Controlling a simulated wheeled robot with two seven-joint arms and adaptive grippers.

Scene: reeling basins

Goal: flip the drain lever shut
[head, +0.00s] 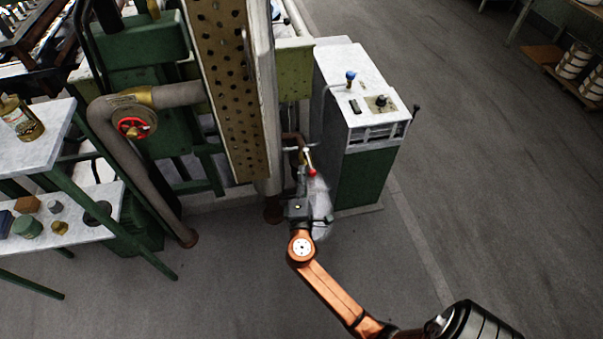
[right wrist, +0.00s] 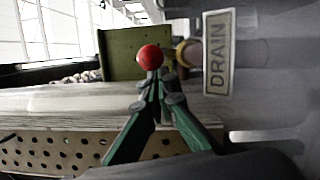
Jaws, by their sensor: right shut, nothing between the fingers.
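The drain lever shows by its round red knob (head: 312,172), in front of the pipework between the perforated panel and the white-topped cabinet. In the right wrist view the red knob (right wrist: 150,57) is just beyond my right gripper's fingertips, and a brass-coloured fitting (right wrist: 183,53) is to its right. A "DRAIN" plate (right wrist: 219,52) stands beside it. My right gripper (right wrist: 155,92) is shut and empty, its tips together below the knob in that view. Whether they touch the knob, I cannot tell. Most of the lever's arm is hidden. My left gripper is out of view.
The white-topped cabinet (head: 352,78) stands close right of the lever, and the tall perforated panel (head: 230,85) close left. A pipe with a red handwheel (head: 134,128) and shelves (head: 62,220) with small items are further left.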

